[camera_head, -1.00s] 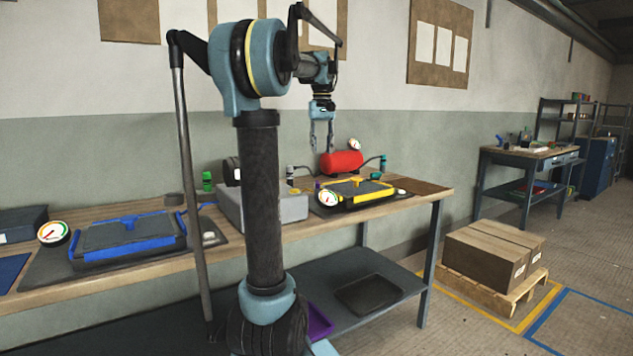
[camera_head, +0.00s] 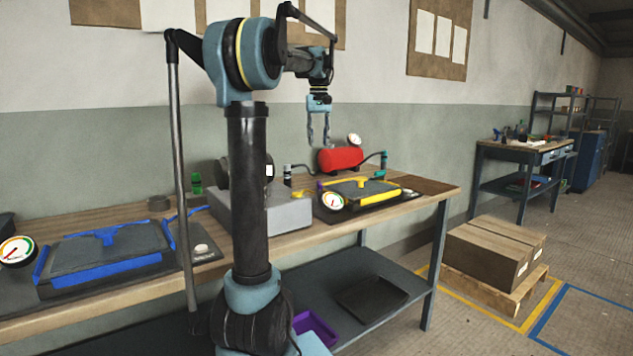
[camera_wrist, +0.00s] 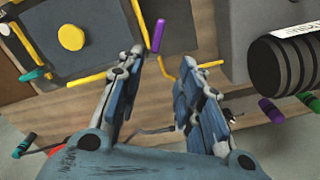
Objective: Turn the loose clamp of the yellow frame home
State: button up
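The yellow frame (camera_head: 380,199) lies on the bench around a dark mould, with a yellow knob on top. In the wrist view its yellow edge (camera_wrist: 95,76) runs across the upper left, beside the round yellow knob (camera_wrist: 71,37). A short purple bar (camera_wrist: 158,36) stands near the frame's corner, just past the left fingertip. I cannot tell surely whether it is the loose clamp's handle. My gripper (camera_head: 319,143) hangs above the bench, pointing down, behind and left of the yellow frame. Its fingers (camera_wrist: 160,72) are apart, with nothing between them.
A red tank (camera_head: 341,159) stands behind the yellow frame. A grey box (camera_head: 262,212) with a dark cylinder (camera_wrist: 283,66) is left of it. A white gauge (camera_head: 333,202) sits at the frame's left front corner. A blue frame (camera_head: 110,275) lies further left.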

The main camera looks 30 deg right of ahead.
aim_at(319, 182)
jog(key=f, duration=1.5)
jog(key=shift+s+d+f, duration=0.15)
jog(key=shift+d+f, duration=0.05)
grip_shut()
